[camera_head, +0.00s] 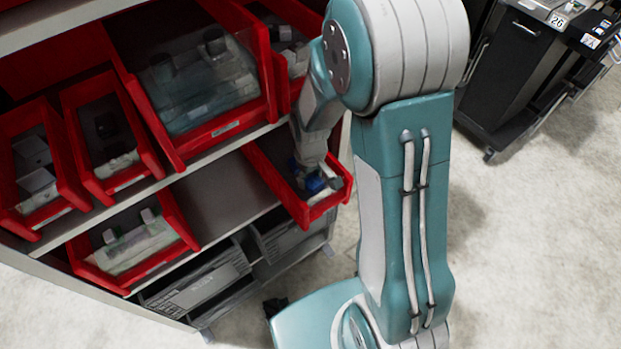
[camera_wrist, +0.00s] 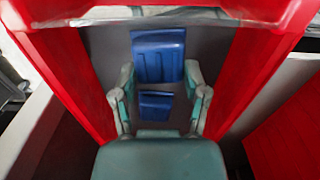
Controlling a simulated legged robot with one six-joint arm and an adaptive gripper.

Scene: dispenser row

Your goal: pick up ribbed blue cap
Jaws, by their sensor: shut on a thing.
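The ribbed blue cap (camera_wrist: 158,52) is between the two fingertips of my gripper (camera_wrist: 160,77) in the wrist view. My gripper is shut on it, with a fingertip at each side of its lower part. A smaller blue piece (camera_wrist: 155,104) shows between the fingers, closer to the palm; I cannot tell whether it is part of the same cap. In the head view my gripper (camera_head: 314,178) reaches down into a red bin (camera_head: 268,172) on the lower shelf, and a bit of blue (camera_head: 318,185) shows at its fingers. The rest of the cap is hidden there.
The bin's red walls stand close on both sides of my gripper. More red bins (camera_head: 150,150) with contents fill the shelf to the left and above. Grey crates (camera_head: 205,285) sit below. A dark cart (camera_head: 515,60) stands at the back right; the floor between is clear.

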